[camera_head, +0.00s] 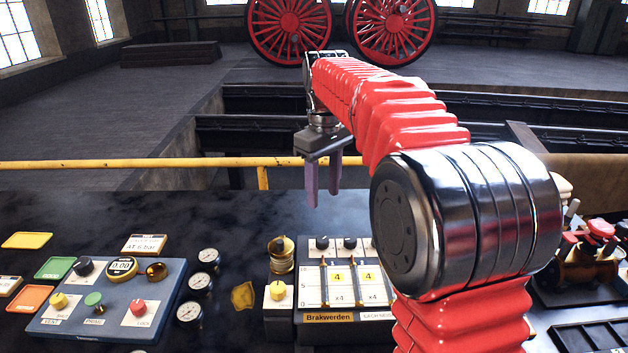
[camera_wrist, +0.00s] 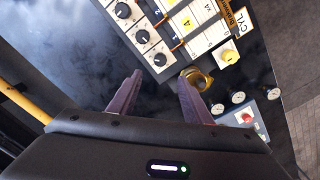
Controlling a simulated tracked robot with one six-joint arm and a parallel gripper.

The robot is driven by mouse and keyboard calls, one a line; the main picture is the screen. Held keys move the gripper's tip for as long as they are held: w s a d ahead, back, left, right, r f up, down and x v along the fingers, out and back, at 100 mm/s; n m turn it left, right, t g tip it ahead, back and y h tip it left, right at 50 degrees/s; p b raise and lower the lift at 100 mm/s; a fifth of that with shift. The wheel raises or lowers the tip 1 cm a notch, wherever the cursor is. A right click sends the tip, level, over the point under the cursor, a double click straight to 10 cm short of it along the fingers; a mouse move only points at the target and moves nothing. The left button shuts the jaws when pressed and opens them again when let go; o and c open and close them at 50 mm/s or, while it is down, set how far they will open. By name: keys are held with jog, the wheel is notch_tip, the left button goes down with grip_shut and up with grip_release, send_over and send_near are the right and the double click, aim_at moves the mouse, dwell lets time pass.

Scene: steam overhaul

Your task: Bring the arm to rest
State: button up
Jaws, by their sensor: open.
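My gripper (camera_head: 323,180) hangs pointing down above the far part of the dark bench (camera_head: 130,215), at the end of my red arm. Its two purple fingers are apart with nothing between them. In the wrist view my gripper (camera_wrist: 158,98) also shows open and empty. The fingertips are clear of the bench in the head view. Part of the bench on the right is hidden behind my arm.
A blue control box (camera_head: 110,300) stands at left, with round gauges (camera_head: 200,283) beside it. A brass cup (camera_head: 281,262) and a panel marked Brakwerden (camera_head: 330,317) stand in the middle. Brass valve work (camera_head: 585,262) is at right. A yellow rail (camera_head: 150,164) runs behind.

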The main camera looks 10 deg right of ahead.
jog(key=shift+w, duration=0.1)
notch_tip(320, 180, down, 5)
jog(key=s+m, duration=0.2)
jog(key=m, duration=0.1)
jog(key=s+f+m+t, duration=0.1)
jog(key=s+m+t, duration=0.2)
jog(key=s, duration=2.3)
jog(key=t, duration=0.2)
jog(key=shift+s+a+f+m+t, duration=0.15)
jog(key=shift+s+f+m+t, duration=0.15)
jog(key=shift+f+m, duration=0.1)
jog(key=shift+c, duration=0.2)
dwell(0.7)
